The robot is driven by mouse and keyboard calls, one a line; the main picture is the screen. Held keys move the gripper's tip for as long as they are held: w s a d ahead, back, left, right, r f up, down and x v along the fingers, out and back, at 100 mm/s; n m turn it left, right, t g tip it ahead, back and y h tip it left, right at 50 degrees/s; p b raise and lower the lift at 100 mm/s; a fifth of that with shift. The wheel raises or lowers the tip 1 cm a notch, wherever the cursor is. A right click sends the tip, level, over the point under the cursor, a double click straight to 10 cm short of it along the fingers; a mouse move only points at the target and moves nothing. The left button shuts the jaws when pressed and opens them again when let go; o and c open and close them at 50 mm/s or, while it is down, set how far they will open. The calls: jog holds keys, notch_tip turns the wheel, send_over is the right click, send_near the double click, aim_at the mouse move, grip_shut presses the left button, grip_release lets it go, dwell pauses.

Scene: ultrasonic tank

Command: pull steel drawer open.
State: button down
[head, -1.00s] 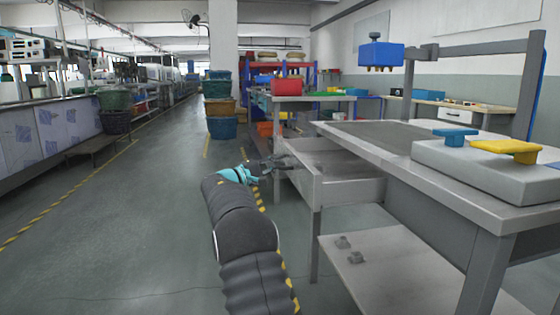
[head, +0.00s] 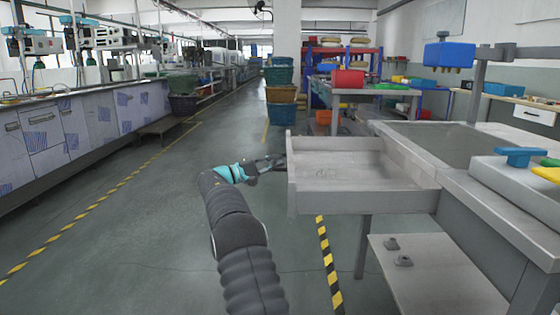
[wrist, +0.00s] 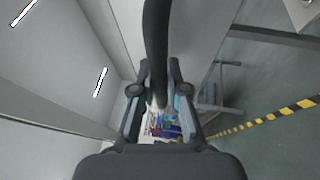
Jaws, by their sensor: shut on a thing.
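The steel drawer (head: 350,201) sticks far out to the left from the steel bench, its empty inside showing from above. Its front panel (head: 292,185) faces left, toward my gripper. My gripper (head: 276,162) is at the outer side of that panel, near its top. In the wrist view my gripper (wrist: 158,88) has its two fingers on either side of a dark curved bar (wrist: 156,40), which looks like the drawer's handle, and is shut on it. In the head view the handle is too small and covered to make out.
The steel bench (head: 480,210) stands at the right, with a lower shelf (head: 435,280) under it. Stacked baskets (head: 280,95) stand farther back. The floor (head: 140,235) left of the drawer is clear, with yellow-black tape on it.

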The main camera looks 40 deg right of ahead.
jog(key=c, duration=1.2)
grip_release()
jog(key=shift+d, duration=0.1)
jog(key=v, duration=1.2)
jog(key=shift+w+f, duration=0.1)
